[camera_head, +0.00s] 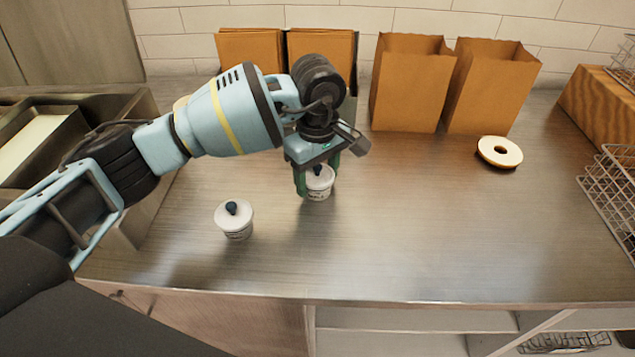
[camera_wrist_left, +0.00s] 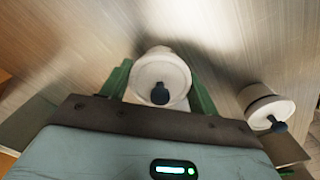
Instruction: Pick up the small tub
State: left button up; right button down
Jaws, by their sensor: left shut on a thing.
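Two small white tubs with dark knobs on their lids are on the metal counter. One tub (camera_head: 319,186) is between the green fingers of my left gripper (camera_head: 317,182), which is shut on it. In the left wrist view this tub (camera_wrist_left: 162,73) sits between the two green fingers (camera_wrist_left: 160,92). I cannot tell whether it touches the counter. The other tub (camera_head: 234,220) stands upright to the left, nearer the front edge, and it also shows in the left wrist view (camera_wrist_left: 264,104). My right gripper is not in view.
Open brown paper bags (camera_head: 410,85) stand along the back wall. A halved bagel (camera_head: 499,152) lies at the right. Wire baskets (camera_head: 615,190) and a wooden box (camera_head: 600,105) are at the right edge. The counter's middle and right front are clear.

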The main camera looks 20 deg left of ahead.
pick_arm(q)
jog(key=shift+r, duration=0.15)
